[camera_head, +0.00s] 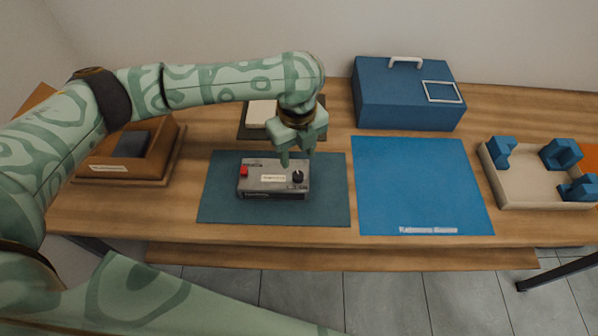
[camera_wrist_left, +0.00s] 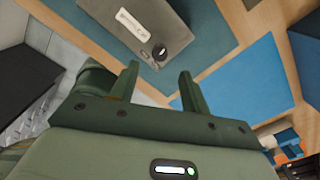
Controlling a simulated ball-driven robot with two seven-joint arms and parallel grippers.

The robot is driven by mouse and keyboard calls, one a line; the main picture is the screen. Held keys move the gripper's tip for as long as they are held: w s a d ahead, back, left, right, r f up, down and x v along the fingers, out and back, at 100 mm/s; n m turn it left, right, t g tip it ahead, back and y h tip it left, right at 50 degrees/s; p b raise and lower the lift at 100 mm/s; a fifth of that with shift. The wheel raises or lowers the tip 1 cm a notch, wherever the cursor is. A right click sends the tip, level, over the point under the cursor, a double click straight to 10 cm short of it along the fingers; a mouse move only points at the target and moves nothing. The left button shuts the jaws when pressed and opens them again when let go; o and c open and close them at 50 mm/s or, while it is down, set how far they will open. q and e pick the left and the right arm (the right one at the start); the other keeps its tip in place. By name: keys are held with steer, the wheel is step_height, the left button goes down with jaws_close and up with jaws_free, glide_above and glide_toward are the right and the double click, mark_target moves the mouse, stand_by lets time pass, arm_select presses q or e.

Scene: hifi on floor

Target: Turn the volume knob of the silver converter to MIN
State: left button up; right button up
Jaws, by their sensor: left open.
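The silver converter (camera_head: 262,187) lies on a dark teal mat (camera_head: 220,208) on the wooden table. It has a red part at its left and a black volume knob (camera_head: 298,177) at its right end. My left gripper (camera_head: 297,160) is open, its fingers pointing down just above and behind the knob, apart from it. In the left wrist view the converter (camera_wrist_left: 140,35) and the knob (camera_wrist_left: 159,53) show beyond the two spread fingertips (camera_wrist_left: 158,72). The knob's exact setting is too small to read. My right gripper is not in view.
A bright blue mat (camera_head: 420,180) is right of the converter, with a blue box (camera_head: 408,100) behind it. A beige tray (camera_head: 527,187) with blue blocks stands far right. A brown wooden stand (camera_head: 125,165) is at left. A small pale object (camera_head: 262,113) lies behind my gripper.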

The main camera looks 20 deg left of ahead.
mark_target(298, 175)
arm_select(q)
step_height(298, 175, down, 7)
steer(key=shift+f+b, duration=0.1)
steer(key=shift+b, duration=1.1)
steer(key=c, duration=1)
